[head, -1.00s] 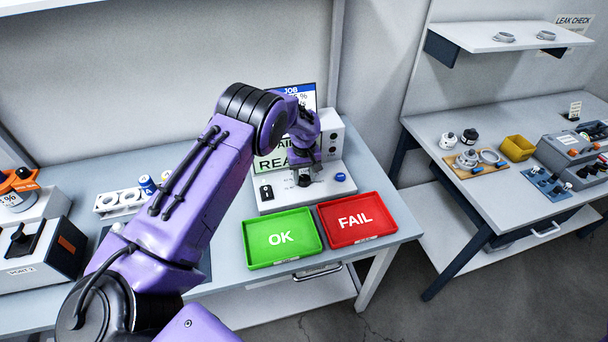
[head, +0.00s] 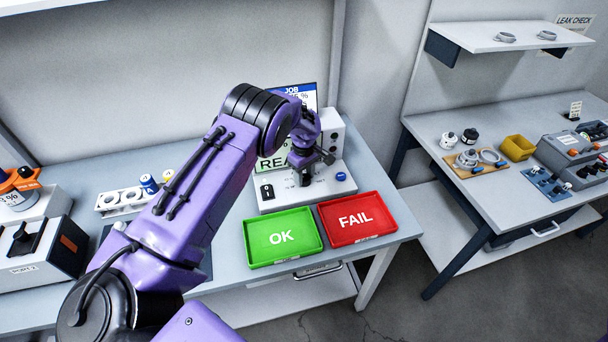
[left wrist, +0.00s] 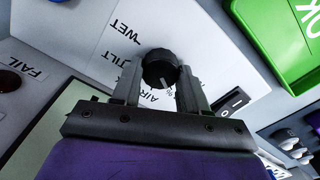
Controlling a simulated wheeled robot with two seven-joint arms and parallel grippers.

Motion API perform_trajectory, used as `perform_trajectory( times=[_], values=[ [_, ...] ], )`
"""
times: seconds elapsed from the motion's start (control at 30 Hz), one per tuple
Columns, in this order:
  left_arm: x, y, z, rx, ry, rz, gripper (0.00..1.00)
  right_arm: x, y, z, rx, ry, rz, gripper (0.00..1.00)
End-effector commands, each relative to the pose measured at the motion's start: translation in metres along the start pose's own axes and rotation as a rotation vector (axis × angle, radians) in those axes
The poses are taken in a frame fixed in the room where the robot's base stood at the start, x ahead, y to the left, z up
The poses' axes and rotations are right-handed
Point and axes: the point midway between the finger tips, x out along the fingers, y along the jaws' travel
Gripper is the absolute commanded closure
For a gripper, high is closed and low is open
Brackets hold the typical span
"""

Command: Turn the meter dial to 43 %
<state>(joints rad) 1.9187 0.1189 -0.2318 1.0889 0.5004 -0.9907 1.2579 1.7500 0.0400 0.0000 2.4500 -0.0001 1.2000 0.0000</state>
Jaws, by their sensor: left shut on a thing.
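The meter (head: 333,128) is a pale unit with a sloping front panel, at the back of the bench. My left arm hides much of it and its display, where "REA" shows. In the head view this gripper (head: 304,174) is over the panel. My right gripper is not in view.
A black rocker switch (head: 266,192) and a blue button (head: 341,176) flank the dial. The green OK tray (head: 254,256) and red FAIL tray (head: 342,238) stand in front, both empty. A partly hidden JOB card (head: 308,92) is behind. A white holder (head: 108,204) is at left.

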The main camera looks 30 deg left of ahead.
Motion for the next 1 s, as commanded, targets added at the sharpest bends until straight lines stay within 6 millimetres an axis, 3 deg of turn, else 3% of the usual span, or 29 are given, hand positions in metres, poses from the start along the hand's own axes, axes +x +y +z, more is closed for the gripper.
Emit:
perform_trajectory(
  times=[0.33, 0.37, 0.4, 0.43, 0.77, 0.87, 1.0],
  values=[
    [-0.005, 0.004, 0.0, -0.001, 0.003, 0.011, 0.87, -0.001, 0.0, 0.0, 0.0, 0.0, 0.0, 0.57],
    [-0.005, 0.004, 0.0, -0.001, 0.003, 0.012, 0.5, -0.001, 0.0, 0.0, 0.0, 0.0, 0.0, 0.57],
    [-0.005, 0.004, 0.0, -0.001, 0.003, 0.011, 0.37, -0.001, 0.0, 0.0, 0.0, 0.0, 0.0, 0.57],
    [-0.004, 0.004, 0.0, -0.001, 0.003, 0.011, 0.31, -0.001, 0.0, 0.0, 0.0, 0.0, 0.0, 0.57],
    [-0.005, 0.002, 0.0, -0.001, 0.001, 0.006, 0.31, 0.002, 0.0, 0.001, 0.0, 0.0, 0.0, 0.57],
    [-0.019, 0.003, 0.0, 0.0, 0.002, 0.008, 0.31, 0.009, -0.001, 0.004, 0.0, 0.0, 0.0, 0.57],
    [-0.053, 0.003, 0.001, 0.0, 0.003, 0.011, 0.31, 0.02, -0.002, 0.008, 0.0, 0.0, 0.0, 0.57]
  ],
)
